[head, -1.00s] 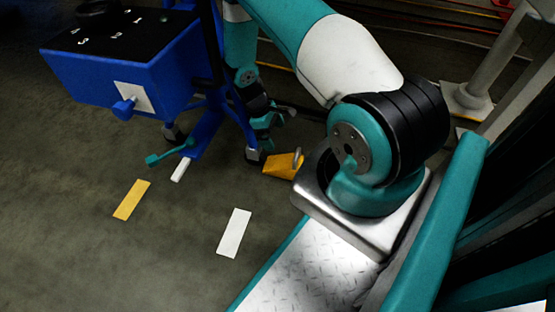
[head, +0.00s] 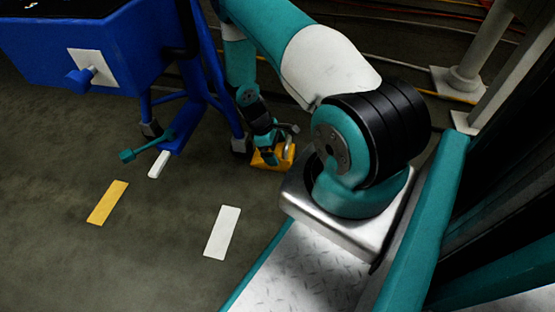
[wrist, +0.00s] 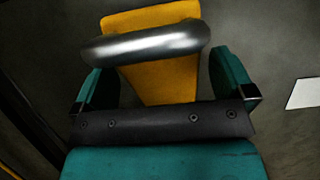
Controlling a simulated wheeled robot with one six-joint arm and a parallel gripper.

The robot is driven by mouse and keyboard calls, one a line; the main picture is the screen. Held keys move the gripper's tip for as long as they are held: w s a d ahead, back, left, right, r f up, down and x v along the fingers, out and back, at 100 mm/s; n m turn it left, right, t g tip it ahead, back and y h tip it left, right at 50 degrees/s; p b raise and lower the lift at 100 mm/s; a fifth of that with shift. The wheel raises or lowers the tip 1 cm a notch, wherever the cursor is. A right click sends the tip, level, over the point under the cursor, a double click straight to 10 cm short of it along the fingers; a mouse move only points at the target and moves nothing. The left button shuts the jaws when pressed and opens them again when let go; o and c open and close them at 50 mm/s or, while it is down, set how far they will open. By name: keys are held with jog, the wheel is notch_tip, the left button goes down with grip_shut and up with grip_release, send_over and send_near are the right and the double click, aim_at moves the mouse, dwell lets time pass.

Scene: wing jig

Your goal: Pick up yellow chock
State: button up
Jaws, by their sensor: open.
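The yellow chock (head: 264,161) lies on the floor beside a caster foot of the blue stand, close to my base. In the wrist view the chock (wrist: 165,80) sits between my fingers, with its curved metal handle (wrist: 145,45) crossing in front of the camera. My gripper (head: 272,148) is at the chock in the head view and hides part of it. In the wrist view my gripper (wrist: 166,93) is open, with one teal finger on each side of the chock and a gap at the right finger.
The blue stand (head: 75,45) with legs and a teal lever (head: 143,146) is left of the chock. A yellow floor mark (head: 108,202) and a white floor mark (head: 222,232) lie on open floor. A grey post (head: 468,75) stands at the back right.

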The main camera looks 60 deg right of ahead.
aim_at(277, 151)
jog(key=b+x, duration=0.3)
jog(key=x, duration=0.1)
jog(key=shift+w+f, duration=0.15)
jog(key=shift+f, duration=0.05)
jog(key=shift+r, duration=0.1)
jog(key=c, duration=1.3)
jog(key=shift+r, duration=0.1)
notch_tip(277, 151, up, 20)
jog(key=p, duration=1.2)
jog(key=shift+p, duration=0.4)
